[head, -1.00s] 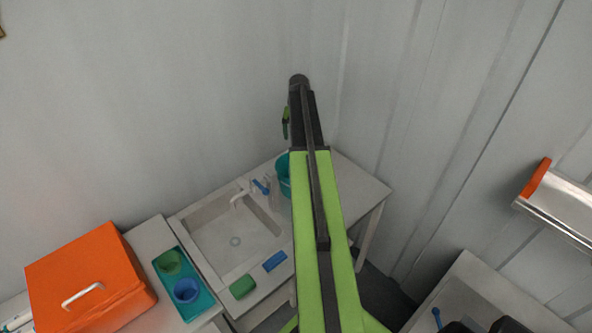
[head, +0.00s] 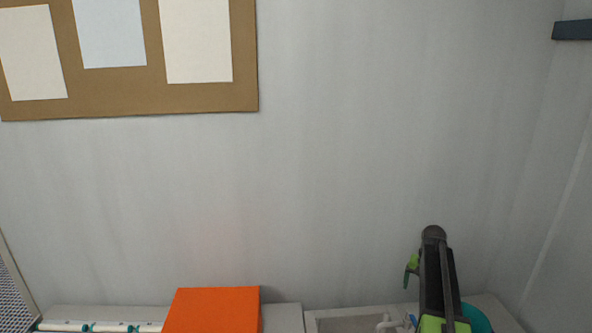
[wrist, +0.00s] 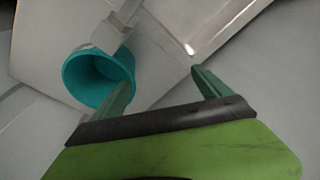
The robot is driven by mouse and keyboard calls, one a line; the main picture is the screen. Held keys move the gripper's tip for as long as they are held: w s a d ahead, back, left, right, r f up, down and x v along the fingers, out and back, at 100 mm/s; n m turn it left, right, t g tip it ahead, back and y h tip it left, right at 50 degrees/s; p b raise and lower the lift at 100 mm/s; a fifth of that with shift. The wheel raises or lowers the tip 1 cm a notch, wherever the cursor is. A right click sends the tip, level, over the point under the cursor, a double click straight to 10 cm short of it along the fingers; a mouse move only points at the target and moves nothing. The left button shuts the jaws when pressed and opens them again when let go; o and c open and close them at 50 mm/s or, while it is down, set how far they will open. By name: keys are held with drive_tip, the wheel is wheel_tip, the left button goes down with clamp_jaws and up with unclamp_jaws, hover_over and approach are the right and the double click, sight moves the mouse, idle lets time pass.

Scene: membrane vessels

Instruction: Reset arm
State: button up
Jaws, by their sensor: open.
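My gripper (wrist: 165,88) is open in the wrist view, with its two green fingers spread and nothing between them. A teal bucket (wrist: 92,76) shows behind and beside the left finger. I cannot tell from this view whether the finger touches it. In the head view my arm rises at the lower right, and only a small green part of my gripper (head: 411,270) shows to the left of the arm's dark end. The bucket (head: 476,318) is partly hidden behind my arm there.
An orange box (head: 213,310) stands on the counter at the bottom of the head view. A sink (head: 345,325) lies between it and my arm. White tubes (head: 65,327) lie at the lower left. A pinboard (head: 150,98) hangs on the otherwise bare wall.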

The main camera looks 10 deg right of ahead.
drive_tip(key=s+a+f+n+b, duration=0.1)
drive_tip(key=a+f+n+b, duration=0.2)
drive_tip(key=a, duration=0.7)
drive_tip(key=s+a+f+b, duration=0.1)
drive_tip(key=a+f+b, duration=0.35)
drive_tip(key=a, duration=0.45)
drive_tip(key=s+a+f+n+b, duration=0.25)
drive_tip(key=a+f, duration=0.25)
drive_tip(key=a, duration=0.5)
drive_tip(key=s+a+f+n+g+y+b, duration=0.1)
drive_tip(key=s+a+f+n+b, duration=0.1)
drive_tip(key=s+a, duration=0.7)
drive_tip(key=shift+s+a+f, duration=0.25)
drive_tip(key=shift+s+f, duration=0.1)
drive_tip(key=shift+s, duration=0.8)
drive_tip(key=shift+d, duration=0.1)
